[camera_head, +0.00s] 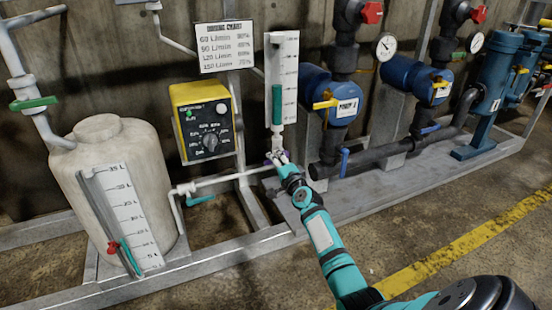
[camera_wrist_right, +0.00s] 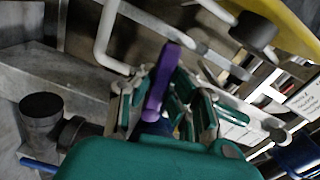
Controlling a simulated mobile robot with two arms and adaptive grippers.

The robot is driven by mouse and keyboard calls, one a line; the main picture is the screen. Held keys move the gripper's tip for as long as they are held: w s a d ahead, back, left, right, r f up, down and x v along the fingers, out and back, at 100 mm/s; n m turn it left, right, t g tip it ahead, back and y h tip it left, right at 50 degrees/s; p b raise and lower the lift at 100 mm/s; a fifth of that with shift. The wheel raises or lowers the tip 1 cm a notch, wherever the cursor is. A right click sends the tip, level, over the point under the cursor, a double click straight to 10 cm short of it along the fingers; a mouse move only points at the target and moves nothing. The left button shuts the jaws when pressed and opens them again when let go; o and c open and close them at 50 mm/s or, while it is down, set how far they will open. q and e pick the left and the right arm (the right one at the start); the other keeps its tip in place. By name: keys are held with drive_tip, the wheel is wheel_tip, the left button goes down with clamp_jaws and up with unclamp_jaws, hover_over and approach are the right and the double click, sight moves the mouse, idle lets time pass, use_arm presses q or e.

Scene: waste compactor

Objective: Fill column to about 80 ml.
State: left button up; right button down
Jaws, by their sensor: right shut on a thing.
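The column (camera_head: 277,105) is a clear upright tube on a white scale board (camera_head: 290,75) in the head view. Green liquid fills its lower part, up to about the middle of the board. The scale figures are too small to read surely. A purple valve handle (camera_wrist_right: 167,70) shows in the right wrist view. In the head view only a bit of purple shows at the column's foot, behind the fingers. My right gripper (camera_head: 280,157) is below the column, its fingers (camera_wrist_right: 160,102) shut on the purple handle. My left gripper is not in view.
A white tank (camera_head: 118,180) with a level scale stands at left. A yellow control box (camera_head: 205,120) with a dial and a chart sign (camera_head: 224,47) are left of the column. Blue pumps (camera_head: 330,95) and dark pipes stand close at right. Open floor lies in front.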

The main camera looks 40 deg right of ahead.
drive_tip(key=shift+r+m+p, duration=0.25)
drive_tip(key=shift+m+p, duration=0.1)
drive_tip(key=shift+m, duration=0.65)
drive_tip(key=c, duration=1.3)
unclamp_jaws()
drive_tip(key=shift+r, duration=0.1)
drive_tip(key=shift+o, duration=0.2)
drive_tip(key=v, duration=1.2)
drive_tip(key=shift+s, duration=0.1)
